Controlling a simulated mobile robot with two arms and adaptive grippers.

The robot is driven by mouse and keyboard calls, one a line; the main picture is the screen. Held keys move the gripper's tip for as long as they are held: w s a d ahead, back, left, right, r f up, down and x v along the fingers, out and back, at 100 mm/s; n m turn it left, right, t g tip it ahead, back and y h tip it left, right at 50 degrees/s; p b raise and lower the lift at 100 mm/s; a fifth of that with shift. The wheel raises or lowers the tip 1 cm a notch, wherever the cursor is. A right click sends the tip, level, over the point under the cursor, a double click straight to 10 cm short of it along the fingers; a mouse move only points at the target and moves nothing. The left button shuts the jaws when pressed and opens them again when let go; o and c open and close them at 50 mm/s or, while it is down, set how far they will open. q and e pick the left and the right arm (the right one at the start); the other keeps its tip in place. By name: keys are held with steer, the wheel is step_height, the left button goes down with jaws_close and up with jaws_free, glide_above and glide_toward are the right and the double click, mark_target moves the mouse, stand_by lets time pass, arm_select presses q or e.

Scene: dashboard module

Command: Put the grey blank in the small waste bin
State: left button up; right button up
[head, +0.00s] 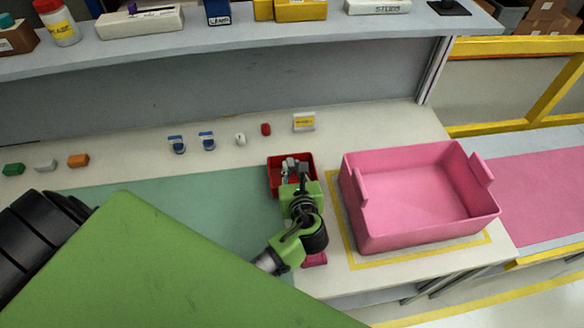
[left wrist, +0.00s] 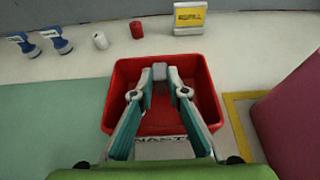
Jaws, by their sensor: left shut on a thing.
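The small waste bin (head: 310,190) is red and stands on the table, left of the pink crate; in the left wrist view its red wall (left wrist: 213,97) surrounds the fingertips from above. My left gripper (head: 292,168) is over the bin, fingers pointing into its opening. In the left wrist view the left gripper (left wrist: 160,78) is shut on a small grey piece, the grey blank (left wrist: 160,71), held between the tips. The fingers partly hide the blank, and its height above the bin floor is hard to tell. My right gripper is not in view.
A large pink crate (head: 357,225) stands right of the bin inside a yellow outline. Behind the bin are a yellow-and-white sign (head: 304,122), a small red part (head: 265,129), a white part (head: 240,139) and two blue parts. Green, white and orange blocks (head: 78,160) lie far left.

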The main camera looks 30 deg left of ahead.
arm_select(q)
steer(key=o, duration=0.7)
steer(key=shift+r, duration=0.1)
steer(key=shift+s+d, duration=0.25)
steer(key=b+v, duration=0.1)
steer(key=v, duration=1)
steer(key=shift+s+r, duration=0.1)
steer(key=shift+r, duration=0.1)
